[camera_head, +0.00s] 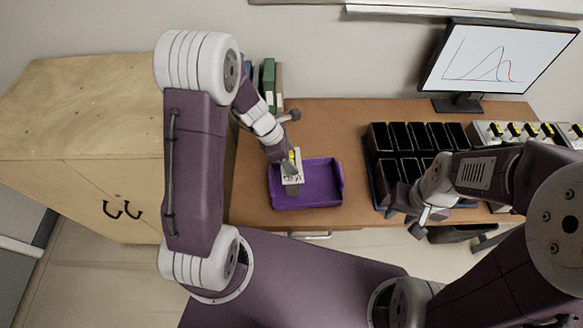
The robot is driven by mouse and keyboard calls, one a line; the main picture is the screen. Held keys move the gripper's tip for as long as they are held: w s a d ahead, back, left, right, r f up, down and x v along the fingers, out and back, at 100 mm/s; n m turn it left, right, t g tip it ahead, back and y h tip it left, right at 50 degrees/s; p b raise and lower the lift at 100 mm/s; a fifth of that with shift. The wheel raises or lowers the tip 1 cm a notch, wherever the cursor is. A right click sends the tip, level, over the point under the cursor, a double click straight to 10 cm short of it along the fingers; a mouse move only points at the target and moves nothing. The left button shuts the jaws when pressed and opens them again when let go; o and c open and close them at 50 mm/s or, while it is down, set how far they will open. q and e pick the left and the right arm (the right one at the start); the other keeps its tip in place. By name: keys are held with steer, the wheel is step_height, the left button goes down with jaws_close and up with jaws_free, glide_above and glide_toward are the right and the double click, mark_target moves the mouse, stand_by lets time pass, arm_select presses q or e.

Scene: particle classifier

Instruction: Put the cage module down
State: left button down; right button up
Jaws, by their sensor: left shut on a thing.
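My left gripper (287,164) is shut on the cage module (292,179), a small whitish block with dark lettering and a yellow part. The module is at the left side of a purple tray (320,182) on the brown desk. I cannot tell whether it touches the tray floor. My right gripper (420,226) is near the front edge of the desk, in front of the black bins; its fingers are too small to judge.
Black bins (410,137) stand in rows right of the tray. White modules with yellow parts (515,130) line the right end. A monitor (490,60) and upright binders (270,82) are behind. A wooden cabinet (85,150) stands left. Bare desk (320,122) lies behind the tray.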

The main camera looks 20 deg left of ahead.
arm_select(q)
step_height(320, 180, down, 3)
steer(key=shift+s+f+b, duration=0.1)
steer(key=shift+f+b, duration=0.05)
steer(key=shift+b, duration=0.55)
steer(key=shift+f, duration=0.3)
steer(key=shift+f+b, duration=0.35)
steer(key=shift+f, duration=0.05)
steer(key=c, duration=0.5)
jaws_free()
